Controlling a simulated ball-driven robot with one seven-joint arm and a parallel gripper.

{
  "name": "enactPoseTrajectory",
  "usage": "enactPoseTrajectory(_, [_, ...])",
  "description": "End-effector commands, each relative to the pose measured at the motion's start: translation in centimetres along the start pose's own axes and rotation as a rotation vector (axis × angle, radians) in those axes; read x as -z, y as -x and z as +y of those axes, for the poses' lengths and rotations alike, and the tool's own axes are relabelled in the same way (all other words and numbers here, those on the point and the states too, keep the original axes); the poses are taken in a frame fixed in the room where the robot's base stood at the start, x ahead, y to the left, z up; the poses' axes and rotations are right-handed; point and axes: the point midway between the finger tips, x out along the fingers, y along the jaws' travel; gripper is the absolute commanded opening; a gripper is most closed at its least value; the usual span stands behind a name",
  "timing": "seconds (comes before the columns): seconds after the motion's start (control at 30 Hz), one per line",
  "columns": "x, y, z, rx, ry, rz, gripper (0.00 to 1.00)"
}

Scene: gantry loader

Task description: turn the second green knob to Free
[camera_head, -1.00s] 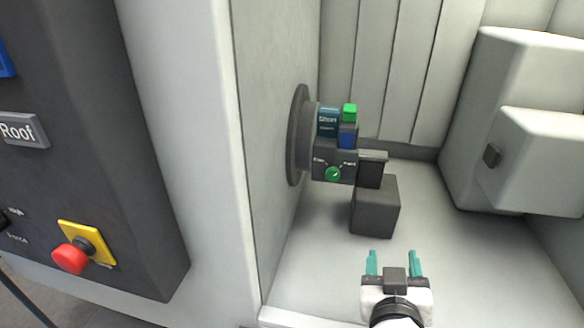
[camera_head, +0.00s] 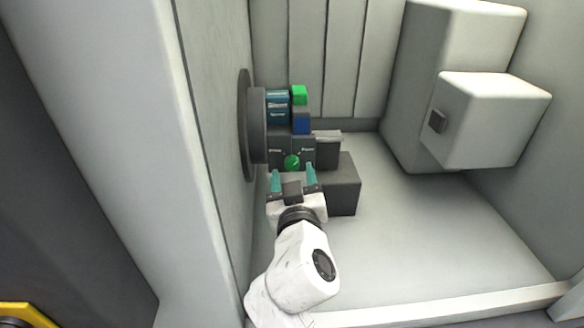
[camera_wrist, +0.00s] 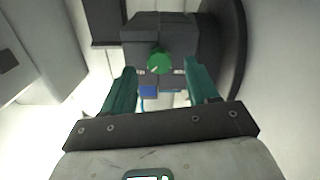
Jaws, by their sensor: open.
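A round green knob (camera_head: 292,162) sits low on the front of a dark grey block (camera_head: 277,153) in the head view, with small white labels on both sides that are too blurred to read. The knob (camera_wrist: 159,62) also shows in the wrist view, ahead of the fingers and between them. My gripper (camera_head: 293,178), with teal fingers, is open and empty just below and in front of the knob, apparently apart from it.
A dark box (camera_head: 344,184) stands right of my gripper. Pale box housings (camera_head: 489,118) stand at the right. The floor between is clear.

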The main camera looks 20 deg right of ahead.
Motion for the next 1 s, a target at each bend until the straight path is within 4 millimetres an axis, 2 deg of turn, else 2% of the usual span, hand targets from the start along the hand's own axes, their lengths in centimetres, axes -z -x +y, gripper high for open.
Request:
enactPoseTrajectory(0.2, [0.1, -1.9, 0.0, 0.001, -0.001, 0.0, 0.59])
enactPoseTrajectory(0.53, [0.0, -2.1, 0.0, 0.001, -0.001, 0.0, 0.58])
enactPoseTrajectory(1.0, [0.0, -2.1, 0.0, 0.001, -0.001, 0.0, 0.13])
